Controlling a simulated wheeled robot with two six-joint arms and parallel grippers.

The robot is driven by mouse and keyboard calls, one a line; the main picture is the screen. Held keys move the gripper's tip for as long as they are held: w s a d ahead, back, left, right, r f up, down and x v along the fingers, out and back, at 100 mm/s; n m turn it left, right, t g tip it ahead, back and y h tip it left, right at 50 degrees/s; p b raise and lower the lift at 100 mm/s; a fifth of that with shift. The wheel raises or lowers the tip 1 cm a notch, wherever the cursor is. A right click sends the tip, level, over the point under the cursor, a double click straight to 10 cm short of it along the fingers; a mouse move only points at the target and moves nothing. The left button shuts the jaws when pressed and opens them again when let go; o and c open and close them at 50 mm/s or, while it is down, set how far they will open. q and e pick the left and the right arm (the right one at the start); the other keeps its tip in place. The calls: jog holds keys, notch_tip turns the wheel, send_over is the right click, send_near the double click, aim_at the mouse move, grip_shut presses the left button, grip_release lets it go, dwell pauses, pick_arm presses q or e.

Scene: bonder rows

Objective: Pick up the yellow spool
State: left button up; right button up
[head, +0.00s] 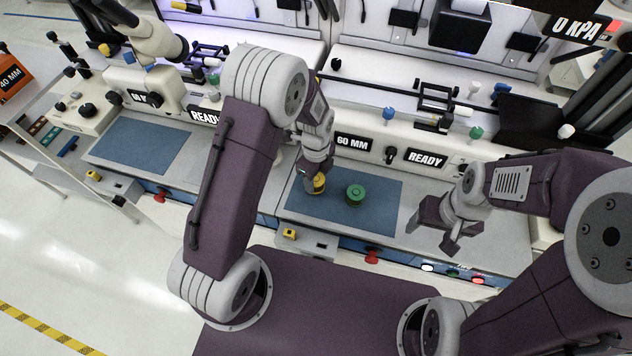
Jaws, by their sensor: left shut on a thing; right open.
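The yellow spool (318,186) is on or just above the blue mat (380,188) on the workbench in front of me. My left gripper (315,178) reaches down from above and is shut on the spool, hiding part of it. I cannot tell whether the spool touches the mat. A green spool (355,194) stands upright on the mat just right of the yellow one. My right gripper (433,238) is open and empty, over the bench to the right of the mat.
Behind the mat stand bonder housings with a 60 MM sign (353,143) and a READY sign (425,158). A red button (372,256) sticks out at the bench's front edge. A second blue mat (140,146) on the left is bare. A microscope (155,38) stands at the back left.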

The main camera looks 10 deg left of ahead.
pick_arm(q)
jog(key=r, duration=0.1)
jog(key=d+r, duration=0.1)
jog(key=r, duration=0.1)
jog(key=shift+w+d, duration=0.2)
jog(key=w+d+r+b, duration=0.1)
jog(key=w+d+r, duration=0.1)
jog(key=d+r, duration=0.4)
jog(key=d, duration=0.4)
jog(key=shift+w, duration=0.2)
jog(key=shift+r, duration=0.1)
jog(key=n, duration=0.5)
send_near(321, 178)
jog(key=a, duration=0.1)
jog(key=w+a, duration=0.1)
jog(key=shift+w+a+f, duration=0.15)
jog(key=shift+a+f, duration=0.1)
jog(key=shift+a, duration=0.15)
jog(key=s+a+f+n, duration=0.4)
jog(key=s+a+n, duration=0.1)
jog(key=n, duration=1.2)
jog(key=shift+s+a, duration=0.15)
jog(key=shift+s, duration=0.55)
